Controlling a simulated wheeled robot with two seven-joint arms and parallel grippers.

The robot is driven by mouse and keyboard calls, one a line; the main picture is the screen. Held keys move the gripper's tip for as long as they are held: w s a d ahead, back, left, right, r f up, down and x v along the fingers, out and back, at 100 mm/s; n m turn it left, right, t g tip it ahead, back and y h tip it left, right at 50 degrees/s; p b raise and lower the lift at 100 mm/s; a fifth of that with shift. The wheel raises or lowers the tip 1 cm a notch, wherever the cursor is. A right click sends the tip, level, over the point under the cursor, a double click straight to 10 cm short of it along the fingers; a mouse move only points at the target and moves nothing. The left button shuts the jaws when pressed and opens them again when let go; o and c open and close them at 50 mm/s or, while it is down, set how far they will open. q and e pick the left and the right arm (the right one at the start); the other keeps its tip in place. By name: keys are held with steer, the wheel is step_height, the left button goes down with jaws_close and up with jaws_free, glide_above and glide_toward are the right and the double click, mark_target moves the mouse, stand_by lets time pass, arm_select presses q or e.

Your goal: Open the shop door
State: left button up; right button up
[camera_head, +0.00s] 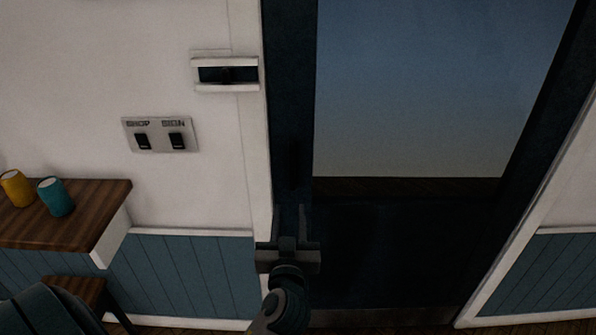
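The shop door (400,250) is dark blue with a large glass pane (420,95) in its upper part, set in a white frame. It looks closed, though its edge is too dark to be certain. A faint dark upright shape, perhaps the handle (294,160), shows on its left stile. My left gripper (291,220) is low in front of this stile, beside the left frame and below that shape. Its fingers point up toward the door and blend into the dark surface, so their gap and any contact are unclear. My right gripper is out of view.
Left of the door are a light-switch plate (159,135) and a small wall fitting (226,74). A wooden shelf (90,205) at the left holds a yellow cup (15,190) and a teal cup (56,197). A wooden stool (85,290) stands below.

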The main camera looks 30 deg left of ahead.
arm_select(q)
steer(key=shift+w, duration=0.15)
steer(key=p, duration=0.6)
glide_toward(292, 170)
steer(key=x, duration=0.7)
steer(key=shift+w+a+r, duration=0.1)
steer(key=shift+w+a, duration=0.1)
steer(key=shift+w, duration=0.15)
steer(key=shift+w+a, duration=0.4)
steer(key=shift+w, duration=0.2)
jaws_close()
